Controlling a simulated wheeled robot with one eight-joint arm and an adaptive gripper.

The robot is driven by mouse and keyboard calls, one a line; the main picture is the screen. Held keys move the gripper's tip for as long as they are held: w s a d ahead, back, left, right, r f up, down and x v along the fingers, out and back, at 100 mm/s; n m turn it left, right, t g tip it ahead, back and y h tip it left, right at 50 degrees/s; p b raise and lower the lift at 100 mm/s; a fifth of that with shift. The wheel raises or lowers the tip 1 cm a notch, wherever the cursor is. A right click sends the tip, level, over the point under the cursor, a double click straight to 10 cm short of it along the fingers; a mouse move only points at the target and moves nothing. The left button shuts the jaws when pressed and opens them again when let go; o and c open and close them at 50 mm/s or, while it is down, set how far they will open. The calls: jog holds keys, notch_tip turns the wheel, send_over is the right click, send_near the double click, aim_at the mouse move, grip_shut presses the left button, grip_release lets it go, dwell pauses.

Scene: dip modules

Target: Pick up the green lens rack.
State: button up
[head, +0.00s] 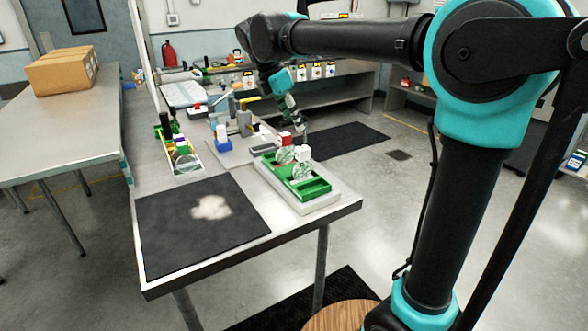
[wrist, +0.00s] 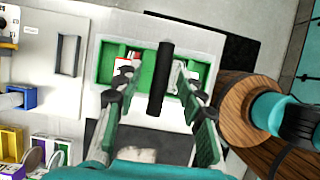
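The green lens rack (head: 317,187) lies on a white tray (head: 331,199) near the table's right edge in the head view. It holds round clear lenses with a red and a white block-like top. In the wrist view the rack (wrist: 107,62) lies below and beyond my gripper (wrist: 155,78), partly hidden by the fingers and a dark bar between them.
A black mat (head: 185,240) with a pale patch covers the table's front. A bin of lenses and bottles (head: 187,163) stands left of the rack, and a blue block-shaped holder (head: 223,144) stands between them. Other tools crowd the back. A cardboard box (head: 62,71) sits on another table.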

jog(key=shift+x, duration=0.75)
jog(key=shift+c, duration=0.2)
grip_shut()
